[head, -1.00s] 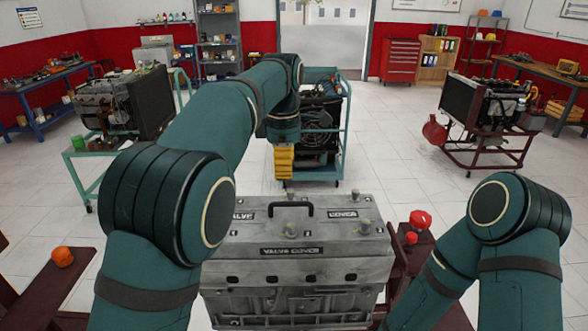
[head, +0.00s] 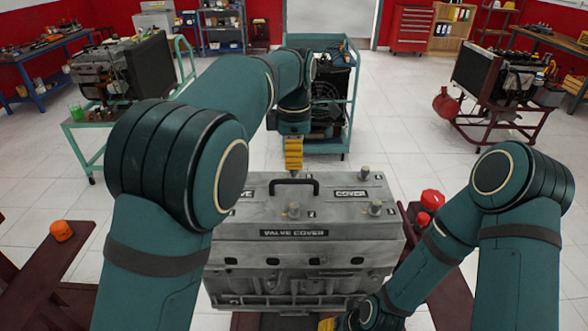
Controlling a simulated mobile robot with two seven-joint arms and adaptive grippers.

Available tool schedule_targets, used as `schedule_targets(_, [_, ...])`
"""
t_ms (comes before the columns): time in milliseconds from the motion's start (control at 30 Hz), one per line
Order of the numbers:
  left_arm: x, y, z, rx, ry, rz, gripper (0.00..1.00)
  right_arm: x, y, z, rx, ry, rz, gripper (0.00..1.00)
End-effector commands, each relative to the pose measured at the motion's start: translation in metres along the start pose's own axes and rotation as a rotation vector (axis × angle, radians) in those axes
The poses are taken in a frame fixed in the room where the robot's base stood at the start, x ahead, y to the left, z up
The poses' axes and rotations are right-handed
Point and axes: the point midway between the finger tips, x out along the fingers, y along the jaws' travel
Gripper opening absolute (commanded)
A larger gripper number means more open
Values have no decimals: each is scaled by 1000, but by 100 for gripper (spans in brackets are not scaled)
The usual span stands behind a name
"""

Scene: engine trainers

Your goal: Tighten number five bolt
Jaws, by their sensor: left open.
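The engine's grey valve cover (head: 330,248) is below me, with a black handle (head: 294,182) on top. Bolts stand up from it: one at the back right (head: 364,172), one at the front right (head: 375,207) and one at the front middle (head: 294,210). Small number marks beside them are too small to read, so I cannot tell which is number five. My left gripper (head: 293,164) is open and points down just behind the handle; its fingertips overlap the cover's back edge. My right gripper (head: 326,324) shows only a yellow sliver at the bottom edge.
A red-capped item (head: 431,197) stands right of the engine, and an orange object (head: 61,231) lies on a dark red beam at left. A teal cart (head: 350,110) stands behind. Other engine trainers stand left and right (head: 490,75). White floor lies open between.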

Motion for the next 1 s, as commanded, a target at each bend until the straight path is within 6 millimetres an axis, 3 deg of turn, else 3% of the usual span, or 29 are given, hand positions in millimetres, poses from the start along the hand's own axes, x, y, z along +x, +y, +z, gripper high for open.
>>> schedule_targets(233, [30,0,0,0,0,0,49,5,2,1,0,0,1,49])
schedule_targets(633, [35,0,0,0,0,0,52,5,2,1,0,0,1,49])
schedule_targets(767, [34,0,0,0,0,1,6,5,2,1,0,0,1,49])
schedule_targets(800, [34,0,0,0,0,1,0,5,2,1,0,0,1,49])
schedule_targets(1000, [34,0,0,1,0,1,0,5,2,1,0,0,1,49])
